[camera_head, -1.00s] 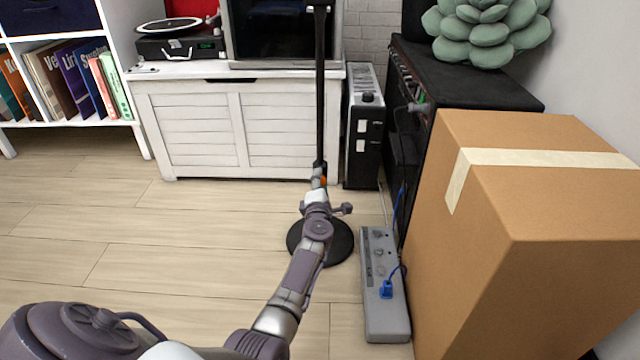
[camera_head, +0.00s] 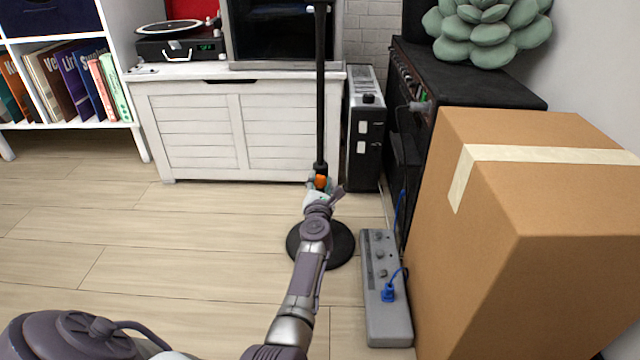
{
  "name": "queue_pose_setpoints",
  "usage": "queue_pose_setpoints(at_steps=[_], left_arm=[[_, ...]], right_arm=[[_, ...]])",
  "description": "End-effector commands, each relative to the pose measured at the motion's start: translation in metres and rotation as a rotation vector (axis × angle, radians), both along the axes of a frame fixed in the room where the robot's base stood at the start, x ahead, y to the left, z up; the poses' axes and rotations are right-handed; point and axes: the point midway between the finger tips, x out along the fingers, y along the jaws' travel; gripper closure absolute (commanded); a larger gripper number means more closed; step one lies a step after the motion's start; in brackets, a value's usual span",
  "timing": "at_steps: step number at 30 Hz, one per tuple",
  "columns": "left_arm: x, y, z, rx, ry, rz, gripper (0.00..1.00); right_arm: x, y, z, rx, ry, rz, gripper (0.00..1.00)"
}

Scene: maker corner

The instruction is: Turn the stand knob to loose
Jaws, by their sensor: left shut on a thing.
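A black stand with a thin upright pole (camera_head: 320,100) and a round base (camera_head: 341,244) stands on the floor in front of the white cabinet. Its small orange knob (camera_head: 320,182) sits low on the pole. My left arm reaches up from the bottom of the view, and my left gripper (camera_head: 319,186) is at the knob, shut on it. The gripper's wrist hides part of the lower pole, and the fingers are small in the picture. The knob's marking is too small to read. My right gripper is not in view.
A grey power strip (camera_head: 388,318) with a blue plug lies right of the stand base. A large cardboard box (camera_head: 570,215) and a black amplifier (camera_head: 470,85) crowd the right side. The white cabinet (camera_head: 190,130) is behind. Floor at left is clear.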

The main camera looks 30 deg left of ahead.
Motion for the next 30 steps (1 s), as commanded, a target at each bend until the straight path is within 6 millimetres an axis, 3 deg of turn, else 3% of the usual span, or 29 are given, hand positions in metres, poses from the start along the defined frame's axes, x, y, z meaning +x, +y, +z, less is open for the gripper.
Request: queue_pose_setpoints(at_steps=[20,21,25,30], left_arm=[[-0.0008,0.0003,-0.0022,-0.057,-0.031,0.002,0.97],[-0.0008,0.0003,-0.0022,-0.057,-0.031,0.002,0.59],[-0.0006,0.0003,-0.0018,-0.056,-0.031,0.001,0.37],[-0.0003,0.0001,-0.0009,-0.056,-0.032,0.001,0.36]], right_arm=[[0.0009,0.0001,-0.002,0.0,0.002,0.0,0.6],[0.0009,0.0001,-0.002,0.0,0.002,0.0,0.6],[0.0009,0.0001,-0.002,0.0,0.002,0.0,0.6],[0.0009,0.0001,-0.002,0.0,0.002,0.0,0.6]])
